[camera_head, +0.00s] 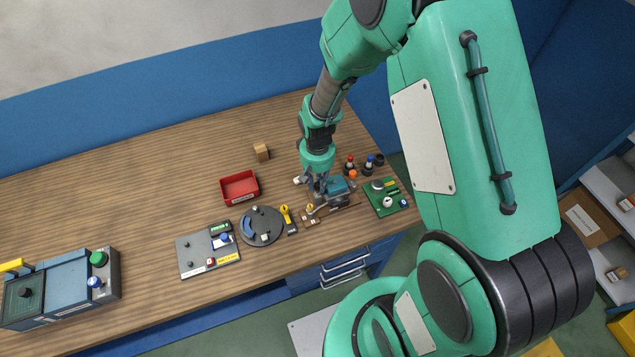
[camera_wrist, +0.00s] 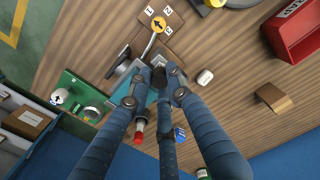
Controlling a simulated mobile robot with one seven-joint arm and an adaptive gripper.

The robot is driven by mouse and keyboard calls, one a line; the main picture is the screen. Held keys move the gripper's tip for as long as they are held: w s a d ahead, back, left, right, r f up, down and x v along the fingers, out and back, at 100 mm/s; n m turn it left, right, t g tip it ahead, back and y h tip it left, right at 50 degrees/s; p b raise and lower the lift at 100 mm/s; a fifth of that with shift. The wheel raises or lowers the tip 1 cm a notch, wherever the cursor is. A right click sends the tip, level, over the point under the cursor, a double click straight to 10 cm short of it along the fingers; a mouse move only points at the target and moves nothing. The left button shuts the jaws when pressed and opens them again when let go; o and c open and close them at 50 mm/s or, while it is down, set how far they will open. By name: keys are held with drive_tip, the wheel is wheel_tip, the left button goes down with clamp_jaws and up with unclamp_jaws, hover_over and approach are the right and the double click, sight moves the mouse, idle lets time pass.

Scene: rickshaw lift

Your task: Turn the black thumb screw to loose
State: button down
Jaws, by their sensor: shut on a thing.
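My gripper (camera_head: 325,191) reaches down to a small teal and grey fixture (camera_head: 338,187) near the table's front right edge. In the wrist view its three blue fingers (camera_wrist: 160,76) come together closely. They are shut on a small dark piece, which I take to be the black thumb screw. The fingertips cover most of it, so its turn cannot be read. The fixture's teal body (camera_wrist: 136,92) and grey part (camera_wrist: 124,64) show to the left of the fingertips.
Beside the fixture is a brown number plate with a yellow-knobbed lever (camera_wrist: 158,24). A green board (camera_head: 384,197) lies to the right, with bottles (camera_head: 358,165) behind it. A red bin (camera_head: 240,188), wooden block (camera_head: 261,152) and round grey plate (camera_head: 261,226) lie to the left.

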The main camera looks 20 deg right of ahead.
sight(317, 184)
drive_tip(key=n, duration=0.8)
drive_tip(key=shift+w, duration=0.1)
drive_tip(key=n, duration=0.7)
idle(0.5)
drive_tip(key=c, duration=1.6)
unclamp_jaws()
drive_tip(key=shift+r, duration=0.15)
wheel_tip(317, 184, up, 12)
drive_tip(key=shift+f, duration=0.15)
